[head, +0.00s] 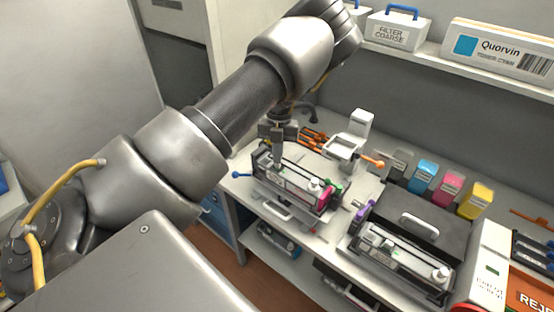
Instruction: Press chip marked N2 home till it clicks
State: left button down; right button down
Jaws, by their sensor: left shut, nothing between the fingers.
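A long toner cartridge unit (300,181) sits on the near left part of the workbench, with a blue-tipped lever at its left end and pink and green parts at its right end. My left gripper (279,165) points down over the left half of this unit, its fingers shut and empty. Its tips are at or just above the unit's top; I cannot tell if they touch. The chip marked N2 is too small to make out, and no marking is readable there. My right gripper is not in view.
A dark machine with a grey handle (419,225) stands to the right, with a second cartridge-like unit (405,256) in front. Cyan (426,175), pink and yellow (475,200) containers stand behind. A white hopper-like device (345,149) and orange tools (313,137) lie behind my left gripper.

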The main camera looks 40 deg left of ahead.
pick_arm(q)
jog(key=shift+r, duration=0.1)
notch_tip(320, 180, up, 7)
jog(key=p, duration=0.5)
dwell(0.4)
jog(key=shift+a+f, duration=0.1)
jog(key=shift+f, duration=0.1)
